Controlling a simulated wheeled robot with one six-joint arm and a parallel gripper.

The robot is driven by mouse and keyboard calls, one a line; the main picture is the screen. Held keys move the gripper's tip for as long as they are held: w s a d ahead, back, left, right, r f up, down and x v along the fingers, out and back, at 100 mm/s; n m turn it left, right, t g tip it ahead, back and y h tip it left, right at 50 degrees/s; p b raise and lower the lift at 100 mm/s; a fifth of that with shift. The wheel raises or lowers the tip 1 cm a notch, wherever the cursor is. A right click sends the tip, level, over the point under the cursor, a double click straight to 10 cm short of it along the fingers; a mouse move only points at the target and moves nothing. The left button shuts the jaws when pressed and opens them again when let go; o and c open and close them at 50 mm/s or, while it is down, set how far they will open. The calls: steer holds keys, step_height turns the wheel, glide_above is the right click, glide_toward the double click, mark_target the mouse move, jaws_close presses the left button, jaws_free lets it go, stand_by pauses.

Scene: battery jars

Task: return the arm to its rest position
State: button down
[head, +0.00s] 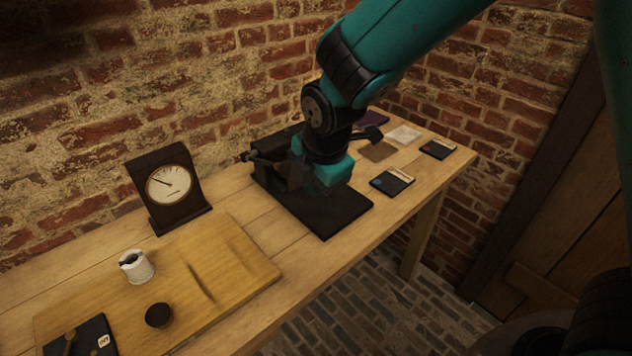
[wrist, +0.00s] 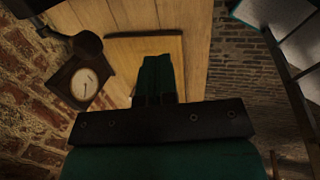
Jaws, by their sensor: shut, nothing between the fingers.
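My teal arm reaches in from the upper right in the head view. My gripper (head: 328,178) hangs over the black mat (head: 340,213) on the wooden bench (head: 290,237), close to a dark device (head: 265,165). In the wrist view its two teal fingers (wrist: 157,68) lie side by side with nothing between them. The arm hides part of the mat and of the device behind it.
A dial meter (head: 170,187) stands against the brick wall. A wooden board (head: 225,262) bears a white jar (head: 136,267) and a dark round piece (head: 158,315). Small dark cards (head: 391,182) lie at right. The bench front between board and mat is clear.

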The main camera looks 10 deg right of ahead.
stand_by(0.4)
steer(key=s+d+r+m+g+y, duration=0.1)
steer(key=s+d+r+m, duration=0.1)
steer(key=s+r+m, duration=0.3)
steer(key=s+d+r+m+g+y, duration=0.1)
steer(key=s+r+m+g+y, duration=0.1)
steer(key=s+r+m, duration=0.4)
steer(key=s+m, duration=0.5)
steer(key=s, duration=0.5)
steer(key=shift+d+r, duration=0.2)
steer(key=shift+d, duration=0.15)
